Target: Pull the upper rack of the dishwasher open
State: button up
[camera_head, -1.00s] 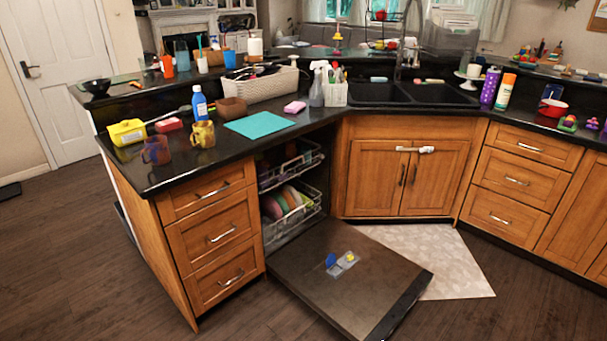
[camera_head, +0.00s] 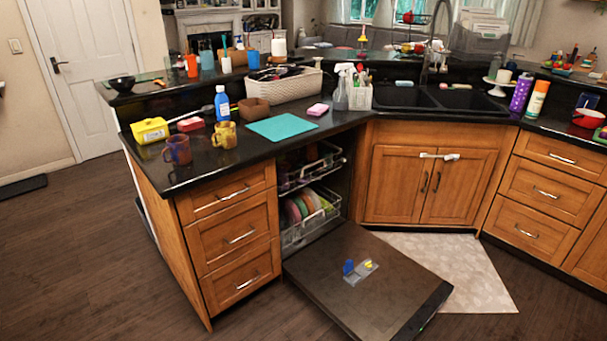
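The dishwasher is under the counter, left of the sink cabinet, with its dark door (camera_head: 385,295) folded down flat near the floor. The upper rack (camera_head: 313,168) is a wire rack inside the dark cavity; its front edge lies about at the opening. Its contents are too dark to tell. The lower rack (camera_head: 310,224) is below it and holds several coloured plates (camera_head: 301,207). An open detergent compartment with a blue part (camera_head: 348,267) sits on the door's inner face. My gripper is not in view.
A drawer cabinet (camera_head: 238,235) stands left of the dishwasher, and the sink cabinet (camera_head: 430,180) stands to its right. A pale mat (camera_head: 470,270) lies right of the open door. Mugs, a blue bottle (camera_head: 221,103) and a teal mat (camera_head: 282,127) are on the counter.

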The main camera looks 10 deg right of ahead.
aim_at(343, 161)
jog(key=i, duration=0.8)
jog(key=z, duration=0.3)
jog(key=k, duration=0.6)
jog(key=u, duration=1.2)
jog(key=i, duration=0.4)
jog(key=u, duration=0.1)
